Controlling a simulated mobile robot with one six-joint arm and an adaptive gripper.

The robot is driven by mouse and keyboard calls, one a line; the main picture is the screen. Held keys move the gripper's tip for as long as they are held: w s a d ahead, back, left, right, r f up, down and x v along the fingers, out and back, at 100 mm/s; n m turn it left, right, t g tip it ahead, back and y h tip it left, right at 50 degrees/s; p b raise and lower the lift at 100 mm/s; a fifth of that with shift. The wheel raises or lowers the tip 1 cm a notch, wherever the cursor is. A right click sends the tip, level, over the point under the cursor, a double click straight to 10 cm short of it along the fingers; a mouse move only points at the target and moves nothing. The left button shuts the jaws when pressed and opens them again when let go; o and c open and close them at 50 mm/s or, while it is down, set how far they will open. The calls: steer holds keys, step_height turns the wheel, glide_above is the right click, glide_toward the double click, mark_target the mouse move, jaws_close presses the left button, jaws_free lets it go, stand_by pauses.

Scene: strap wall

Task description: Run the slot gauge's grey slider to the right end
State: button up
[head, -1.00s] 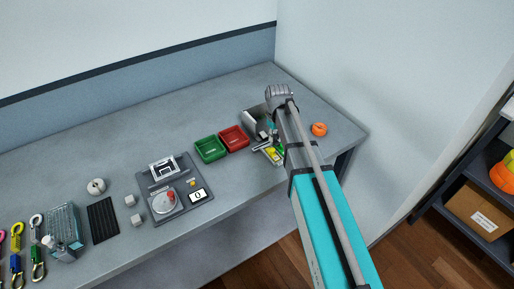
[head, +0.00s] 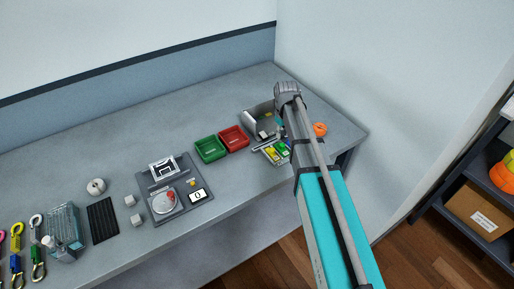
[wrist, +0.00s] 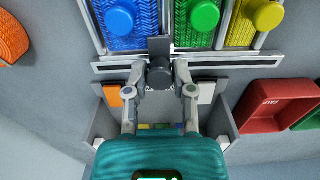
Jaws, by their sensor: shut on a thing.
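The slot gauge (wrist: 225,64) is a pale bar with a dark slot running across the wrist view; part of it shows in the head view (head: 263,145). Its grey slider (wrist: 158,47) has an upright tab and a dark round knob, and stands a little left of the slot's middle in the wrist view. My gripper (wrist: 159,74) is shut on the slider's knob, one finger on each side. Slot shows on both sides of the slider. In the head view my arm hides the slider and most of the gripper.
Blue (wrist: 120,18), green (wrist: 205,15) and yellow (wrist: 266,15) textured blocks with round knobs lie beside the gauge. A grey box (head: 252,121) stands on its other side. A red tray (head: 233,137), a green tray (head: 209,149) and an orange ring (head: 320,129) are near.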

steer(key=shift+w+d, duration=0.75)
steer(key=shift+d, duration=0.35)
steer(key=shift+w+d, duration=0.7)
steer(key=shift+d, duration=0.35)
steer(key=o, duration=0.6)
steer(key=shift+d, duration=0.1)
steer(key=shift+c, duration=0.2)
steer(key=shift+r+p, duration=3)
steer(key=shift+p, duration=0.05)
